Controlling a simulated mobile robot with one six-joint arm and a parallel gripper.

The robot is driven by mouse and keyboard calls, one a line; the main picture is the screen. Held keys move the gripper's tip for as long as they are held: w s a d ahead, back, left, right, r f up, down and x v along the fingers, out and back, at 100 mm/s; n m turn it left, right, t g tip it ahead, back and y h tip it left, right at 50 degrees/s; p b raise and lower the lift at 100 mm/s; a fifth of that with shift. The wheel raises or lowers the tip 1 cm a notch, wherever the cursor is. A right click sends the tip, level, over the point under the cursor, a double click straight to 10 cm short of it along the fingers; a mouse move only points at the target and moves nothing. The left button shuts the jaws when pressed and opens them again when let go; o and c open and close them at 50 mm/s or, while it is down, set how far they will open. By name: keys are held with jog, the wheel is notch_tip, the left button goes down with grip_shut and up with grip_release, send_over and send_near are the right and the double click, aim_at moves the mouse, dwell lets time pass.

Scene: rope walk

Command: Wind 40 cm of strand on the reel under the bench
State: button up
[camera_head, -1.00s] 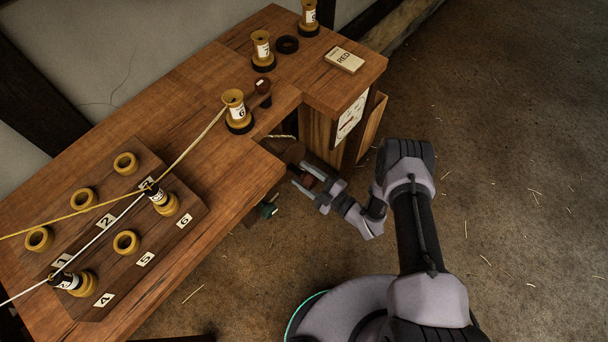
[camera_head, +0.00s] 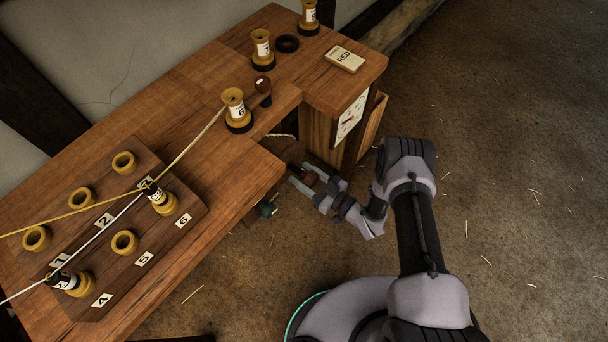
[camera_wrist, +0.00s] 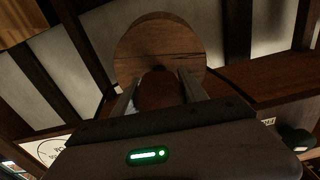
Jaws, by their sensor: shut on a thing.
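The reel (camera_wrist: 160,42) is a round wooden disc under the bench, filling the middle of the wrist view. In the head view only a dark part of it shows beneath the bench edge, with a pale bit of strand (camera_head: 280,136) above it. My gripper (camera_head: 317,180) is at the reel's front, below the bench top. In the wrist view my gripper (camera_wrist: 160,90) has its two fingers either side of a reddish-brown knob (camera_wrist: 160,88) in front of the disc, and is shut on it. How much strand is on the reel is hidden.
The wooden bench (camera_head: 190,100) stands above and left of my gripper. The floor at right is clear.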

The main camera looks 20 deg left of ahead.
jog(key=m, duration=0.5)
jog(key=shift+m, duration=0.4)
jog(key=m, duration=0.4)
jog(key=shift+b, duration=0.4)
jog(key=m, duration=0.4)
jog(key=shift+m, duration=0.4)
jog(key=m, duration=0.4)
jog(key=shift+b, duration=0.4)
jog(key=shift+m, duration=0.4)
jog(key=o, duration=1.4)
jog(key=shift+c, duration=0.2)
jog(key=shift+d, duration=0.1)
